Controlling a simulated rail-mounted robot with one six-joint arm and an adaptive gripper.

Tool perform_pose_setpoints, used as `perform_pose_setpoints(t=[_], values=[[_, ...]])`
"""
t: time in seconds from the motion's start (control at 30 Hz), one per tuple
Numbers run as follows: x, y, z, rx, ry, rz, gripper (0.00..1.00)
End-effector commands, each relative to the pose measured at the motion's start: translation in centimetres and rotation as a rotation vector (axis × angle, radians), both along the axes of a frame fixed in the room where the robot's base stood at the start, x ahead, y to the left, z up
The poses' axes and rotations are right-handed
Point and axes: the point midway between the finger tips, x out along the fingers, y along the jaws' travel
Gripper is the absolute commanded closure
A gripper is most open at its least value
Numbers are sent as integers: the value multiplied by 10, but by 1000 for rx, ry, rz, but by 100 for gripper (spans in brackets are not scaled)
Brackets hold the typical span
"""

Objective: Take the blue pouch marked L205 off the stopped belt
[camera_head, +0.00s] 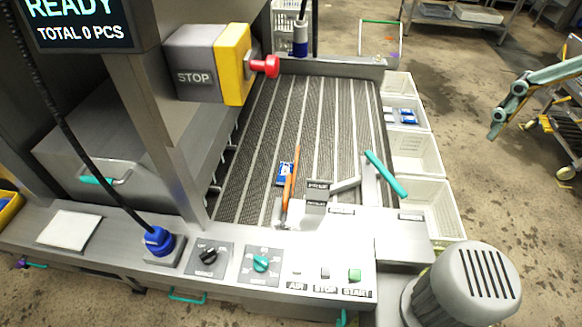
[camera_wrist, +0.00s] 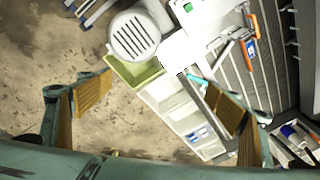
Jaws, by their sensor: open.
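A small blue and white pouch (camera_head: 285,173) lies on the grey ribbed belt (camera_head: 262,130), towards its near end. An orange bar (camera_head: 293,180) runs close along its right side and hides part of its edge. I cannot read the pouch's marking. The pouch also shows small at the upper right of the wrist view (camera_wrist: 251,48). My gripper (camera_wrist: 158,95) is open and empty in the wrist view, its two tan-padded fingers wide apart. It is well away from the pouch, over the floor and bins to the right of the belt.
White bins (camera_head: 428,203) line the belt's right side; one holds blue and white pouches (camera_head: 401,116). A red stop knob (camera_head: 266,66) juts over the belt's left. A teal handle (camera_head: 385,174) and metal guides stand near the pouch. A motor housing (camera_head: 466,287) is at front right.

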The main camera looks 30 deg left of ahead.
Motion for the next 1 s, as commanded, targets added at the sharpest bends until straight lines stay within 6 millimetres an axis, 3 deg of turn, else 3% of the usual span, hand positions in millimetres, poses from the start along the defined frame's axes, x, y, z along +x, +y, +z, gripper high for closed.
perform_pose_setpoints(t=[0.67, 1.0], values=[[97, 92, -48, 38, 117, -163, 16], [140, 153, -83, 41, 160, -252, 16]])
